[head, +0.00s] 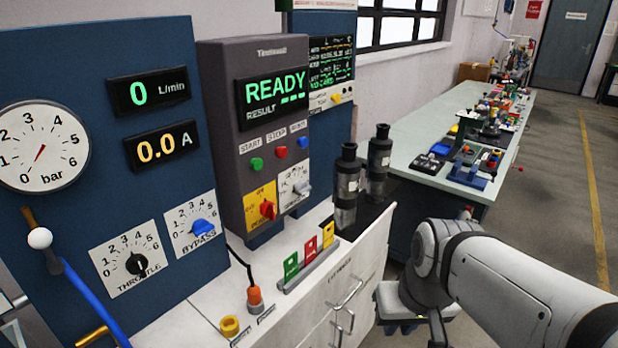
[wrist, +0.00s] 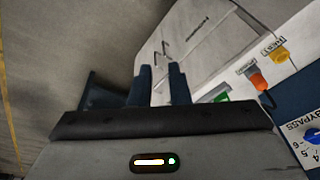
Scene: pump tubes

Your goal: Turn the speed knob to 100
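No knob carries a label that I can read as "speed". A white plate (head: 284,183) with dial marks and a light knob (head: 301,187) is on the grey control unit; its lettering is too small to read. Beside it, a red knob (head: 267,209) sits on a yellow plate. The unit's screen (head: 272,97) reads READY, with dashes for the result.
The blue panel holds a throttle knob (head: 136,263) and a blue bypass knob (head: 203,228). Green, red and yellow tags (head: 309,250) stand on the white cabinet top, near two dark cylinders (head: 346,188). A cluttered bench (head: 410,140) is behind. Open floor lies right.

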